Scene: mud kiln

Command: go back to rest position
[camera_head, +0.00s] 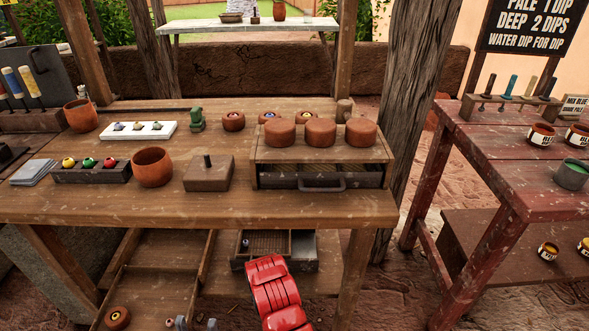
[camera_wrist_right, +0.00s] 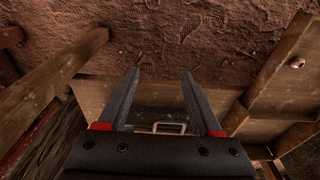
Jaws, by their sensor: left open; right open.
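My left gripper (camera_head: 196,323) barely shows at the bottom edge of the head view. Only two small grey tips show, apart, with nothing visible between them. My right gripper (camera_wrist_right: 160,76) is open in the right wrist view, with its two dark fingers apart and nothing between them. It points down over brown earth, beside wooden parts of a bench and a metal handle (camera_wrist_right: 169,127). A red link of my own arm (camera_head: 275,293) rises at the bottom middle of the head view, in front of the bench's lower shelf.
A wooden workbench (camera_head: 300,207) holds clay pots, a white tray (camera_head: 139,131) and a drawer box (camera_head: 321,179) with round clay pieces on top. A red table (camera_head: 503,178) with jars stands at the right. Bare ground lies between them.

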